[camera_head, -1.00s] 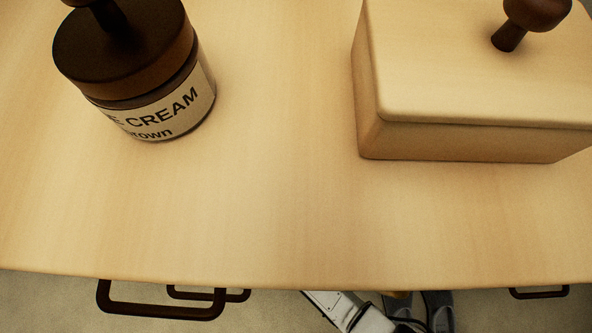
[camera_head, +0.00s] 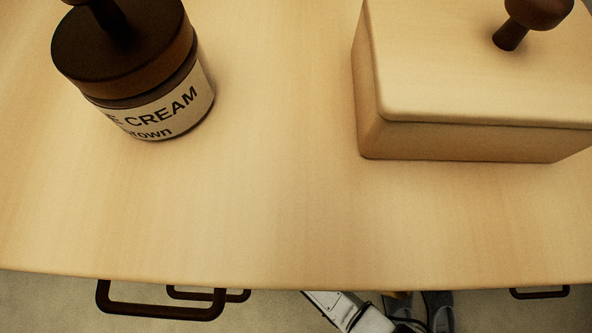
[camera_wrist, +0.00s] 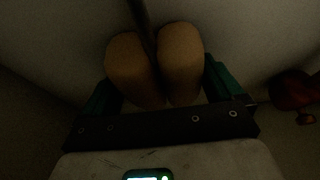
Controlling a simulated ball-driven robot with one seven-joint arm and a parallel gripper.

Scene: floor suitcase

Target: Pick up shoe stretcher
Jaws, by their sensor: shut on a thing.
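In the wrist view, the shoe stretcher (camera_wrist: 130,68) shows as two rounded tan wooden lobes with a dark rod between them. My gripper (camera_wrist: 160,78) has its green fingers on either side of it, shut on it. The far end of the stretcher is in dim light and hard to make out. In the head view, only my pale arm shows below the table edge; the gripper and the stretcher are hidden there.
The wooden table (camera_head: 270,220) carries a brown shoe cream jar (camera_head: 135,80) and a lidded wooden box (camera_head: 460,90). Dark handles (camera_head: 160,305) stick out below its front edge. Grey shoes (camera_head: 438,308) show on the floor. A dark reddish knobbed thing (camera_wrist: 292,92) is right of my gripper.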

